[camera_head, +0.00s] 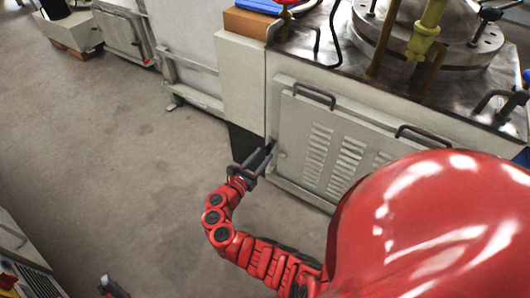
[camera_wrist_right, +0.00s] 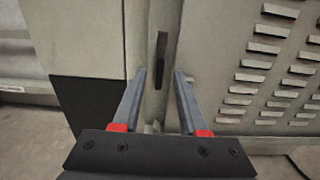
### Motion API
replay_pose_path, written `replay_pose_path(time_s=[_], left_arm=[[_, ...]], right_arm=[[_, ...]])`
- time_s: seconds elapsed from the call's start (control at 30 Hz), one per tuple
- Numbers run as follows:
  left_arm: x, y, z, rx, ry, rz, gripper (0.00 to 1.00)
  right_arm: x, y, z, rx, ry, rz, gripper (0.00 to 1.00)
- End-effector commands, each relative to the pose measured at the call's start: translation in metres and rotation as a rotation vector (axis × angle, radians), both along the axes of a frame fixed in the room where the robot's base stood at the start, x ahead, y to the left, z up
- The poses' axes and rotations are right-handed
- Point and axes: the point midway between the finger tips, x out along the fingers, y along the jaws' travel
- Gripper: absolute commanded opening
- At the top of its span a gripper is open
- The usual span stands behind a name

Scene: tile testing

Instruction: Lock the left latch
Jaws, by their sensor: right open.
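The light grey panel (camera_head: 300,178) with vent slots closes the front of the machine and has two dark handles on top. In the right wrist view, a narrow dark upright piece (camera_wrist_right: 161,60), which looks like the left latch, sits at the left edge of the vented panel (camera_wrist_right: 215,45). I cannot tell whether it is locked. My right gripper (camera_head: 268,150) is open and empty at this edge. In the wrist view its fingers (camera_wrist_right: 160,95) stand on either side of the lower end of the dark piece; contact is unclear. My left gripper seems to show only slightly at the bottom left (camera_head: 112,287).
The concrete floor (camera_head: 120,150) to the left is clear.

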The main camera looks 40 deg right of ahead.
Motion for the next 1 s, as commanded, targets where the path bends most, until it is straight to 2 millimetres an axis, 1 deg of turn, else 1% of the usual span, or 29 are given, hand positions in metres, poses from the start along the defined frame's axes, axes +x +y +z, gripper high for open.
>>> replay_pose_path(time_s=[0.03,0.1,0.2,0.5,0.53,0.67,0.7,0.77,1.0], left_arm=[[0.000,0.000,-0.005,0.003,-0.003,0.000,0.75],[-0.001,0.000,-0.006,0.006,-0.006,0.001,0.75],[-0.002,0.000,-0.007,0.009,-0.009,0.001,0.75],[-0.002,0.000,-0.007,0.011,-0.011,0.001,0.75],[-0.002,0.000,-0.007,0.011,-0.011,0.001,0.75],[-0.002,0.000,-0.007,0.011,-0.011,0.001,0.75],[-0.002,0.000,-0.007,0.011,-0.011,0.001,0.75],[-0.002,0.000,-0.007,0.011,-0.011,0.001,0.75],[-0.002,0.000,-0.007,0.011,-0.011,0.001,0.75]], right_arm=[[0.003,-0.007,-0.003,0.001,-0.001,-0.002,0.42],[0.006,-0.014,-0.002,0.002,-0.001,0.000,0.42],[0.009,-0.021,-0.001,0.000,-0.001,0.000,0.42],[0.010,-0.023,0.000,0.001,-0.001,0.002,0.42],[0.010,-0.023,0.000,0.001,-0.001,0.002,0.41],[0.010,-0.023,0.000,0.001,-0.001,0.002,0.17],[0.010,-0.023,0.000,0.001,-0.001,0.002,0.10],[0.010,-0.023,0.000,0.001,-0.001,0.002,0.00],[0.010,-0.023,0.000,0.001,-0.001,0.002,0.00]])
